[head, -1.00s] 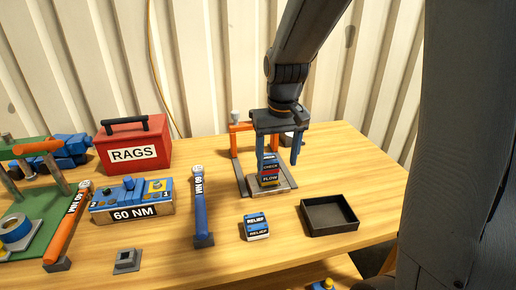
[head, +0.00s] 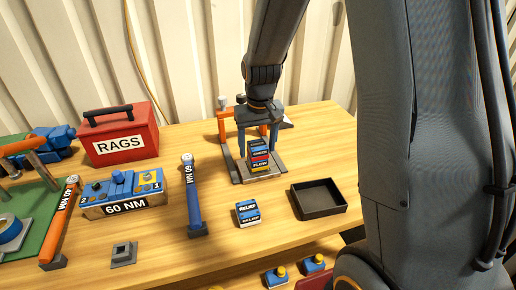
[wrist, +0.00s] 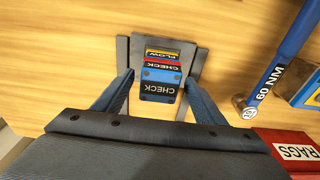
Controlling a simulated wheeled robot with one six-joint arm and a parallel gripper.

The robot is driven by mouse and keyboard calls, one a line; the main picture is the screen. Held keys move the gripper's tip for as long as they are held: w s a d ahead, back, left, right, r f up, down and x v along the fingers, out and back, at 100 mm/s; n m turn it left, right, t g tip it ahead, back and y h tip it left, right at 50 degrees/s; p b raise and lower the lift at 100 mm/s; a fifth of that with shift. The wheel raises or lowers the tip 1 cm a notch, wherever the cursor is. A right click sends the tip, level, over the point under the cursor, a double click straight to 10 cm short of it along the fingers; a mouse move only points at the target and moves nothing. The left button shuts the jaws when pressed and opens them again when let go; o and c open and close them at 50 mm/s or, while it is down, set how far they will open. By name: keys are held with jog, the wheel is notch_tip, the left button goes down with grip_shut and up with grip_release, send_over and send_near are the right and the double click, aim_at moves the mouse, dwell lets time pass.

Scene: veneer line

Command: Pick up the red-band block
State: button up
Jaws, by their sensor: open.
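The red-band block (head: 260,155) is in the middle of a stack on a grey plate. A blue-band CHECK block (head: 259,145) lies on top of it and a yellow-band FLOW block (head: 260,165) is beneath. In the wrist view the red-band block (wrist: 161,68) shows only as a strip, partly covered by the blue-band block (wrist: 158,88). My gripper (head: 258,148) is open above the plate. Its blue fingers stand on either side of the stack. In the wrist view my gripper (wrist: 159,77) has a finger on each side, with small gaps to the blocks.
An orange frame (head: 223,127) stands behind the stack. A black tray (head: 318,199) and a RELIEF block (head: 247,213) are in front. A blue 60 NM wrench (head: 192,195), a torque box (head: 124,193) and a red RAGS box (head: 119,138) are to the left. Bare tabletop lies behind the tray.

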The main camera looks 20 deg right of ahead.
jog(key=shift+c, duration=0.2)
jog(key=c, duration=1.4)
jog(key=shift+c, duration=0.2)
